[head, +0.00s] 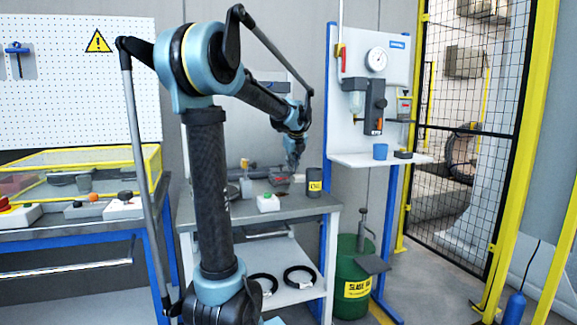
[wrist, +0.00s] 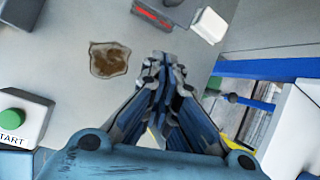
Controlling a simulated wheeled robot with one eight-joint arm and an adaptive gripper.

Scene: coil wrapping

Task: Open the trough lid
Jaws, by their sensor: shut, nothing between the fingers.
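A clear box with yellow edges (head: 70,160) stands on the blue-legged bench at the left in the head view. It looks covered, and it may be the trough with its lid; I cannot tell for sure. My gripper (head: 293,168) is far to its right, over the grey table, pointing down. In the wrist view my gripper (wrist: 163,62) has its fingertips together with nothing between them. The clear box does not show clearly in the wrist view.
The grey table (head: 225,216) carries a green START button box (head: 267,202), which shows in the wrist view (wrist: 14,120), and a dark labelled cylinder (head: 314,181). A brown puddle (wrist: 108,60) lies near my fingers. A blue-framed stand (head: 365,160) and green bin (head: 353,285) are right.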

